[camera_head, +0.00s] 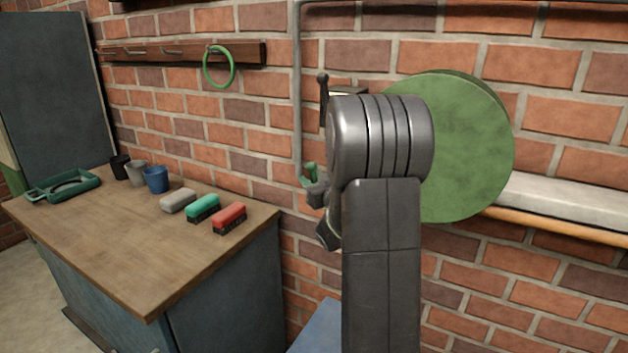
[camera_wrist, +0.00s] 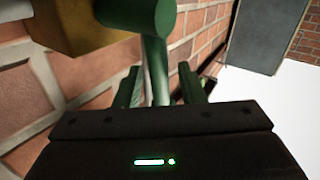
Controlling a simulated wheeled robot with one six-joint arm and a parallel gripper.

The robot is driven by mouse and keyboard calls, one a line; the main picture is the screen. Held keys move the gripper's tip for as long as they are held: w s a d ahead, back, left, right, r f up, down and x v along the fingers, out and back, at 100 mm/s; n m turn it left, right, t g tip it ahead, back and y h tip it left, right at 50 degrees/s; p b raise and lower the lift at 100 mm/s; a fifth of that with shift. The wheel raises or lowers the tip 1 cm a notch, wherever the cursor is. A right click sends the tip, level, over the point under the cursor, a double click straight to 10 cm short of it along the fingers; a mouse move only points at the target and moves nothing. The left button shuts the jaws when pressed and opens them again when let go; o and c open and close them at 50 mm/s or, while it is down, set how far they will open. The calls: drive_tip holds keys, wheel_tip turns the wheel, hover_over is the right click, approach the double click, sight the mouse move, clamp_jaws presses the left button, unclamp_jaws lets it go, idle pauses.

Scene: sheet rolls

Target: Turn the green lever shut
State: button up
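The green lever (camera_head: 311,172) is on the wall by the grey pipe in the head view. In the wrist view the green lever (camera_wrist: 156,70) comes from a thick green hub beside a brass-coloured body (camera_wrist: 80,25). Its shaft reaches down between the two fingers of my gripper (camera_wrist: 162,88). The fingers are apart, with a narrow gap seen on each side of the shaft, so the gripper looks open around it. The lever's near end is hidden behind the gripper body. In the head view my arm hides most of the gripper.
A grey pipe (camera_head: 298,90) runs down the brick wall. A black-handled lever (camera_head: 323,88) is above, and a large green roll (camera_head: 465,145) is at right. The workbench (camera_head: 130,240) at left holds brushes, cups and a green tray. A green ring (camera_head: 232,68) hangs from the rack.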

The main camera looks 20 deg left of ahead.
clamp_jaws()
drive_tip(key=shift+a+r, duration=0.1)
drive_tip(key=shift+a, duration=0.05)
drive_tip(key=shift+a+n+g+h+p, duration=0.3)
drive_tip(key=shift+n+g+h+p, duration=0.15)
drive_tip(key=shift+p, duration=0.4)
drive_tip(key=a+f+n+g+h+p, duration=0.4)
drive_tip(key=f+n+h+p, duration=0.1)
drive_tip(key=h+p, duration=0.6)
drive_tip(key=shift+w+a+f+h, duration=0.2)
drive_tip(key=shift+w+f+h, duration=0.2)
drive_tip(key=shift+f, duration=0.35)
